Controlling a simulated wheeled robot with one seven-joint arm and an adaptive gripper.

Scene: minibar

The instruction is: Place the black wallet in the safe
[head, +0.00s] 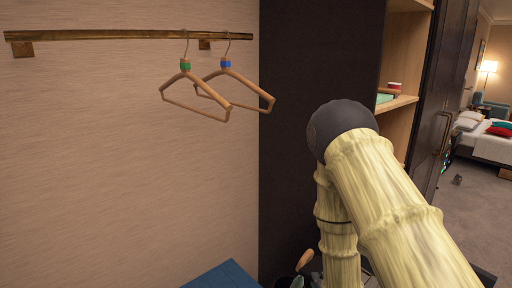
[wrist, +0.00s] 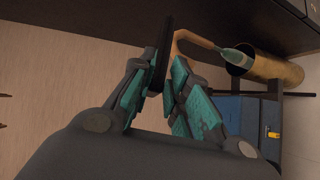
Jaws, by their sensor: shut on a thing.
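My gripper (wrist: 158,75) shows in the wrist view with its teal-padded fingers shut on a thin black flat thing, the black wallet (wrist: 165,40). The wallet is seen nearly edge-on and sticks out past the fingertips. In the head view my arm covers the lower middle and right, and neither the gripper nor the wallet can be made out. No safe can be made out in either view.
A blue piece of furniture (head: 224,276) stands low by the wall; its blue surface also shows in the wrist view (wrist: 245,112). A gold cylindrical stand (wrist: 278,70) holds an umbrella (wrist: 237,57) near my gripper. Hangers (head: 197,90) hang left; an open shelf (head: 396,103) is behind my arm.

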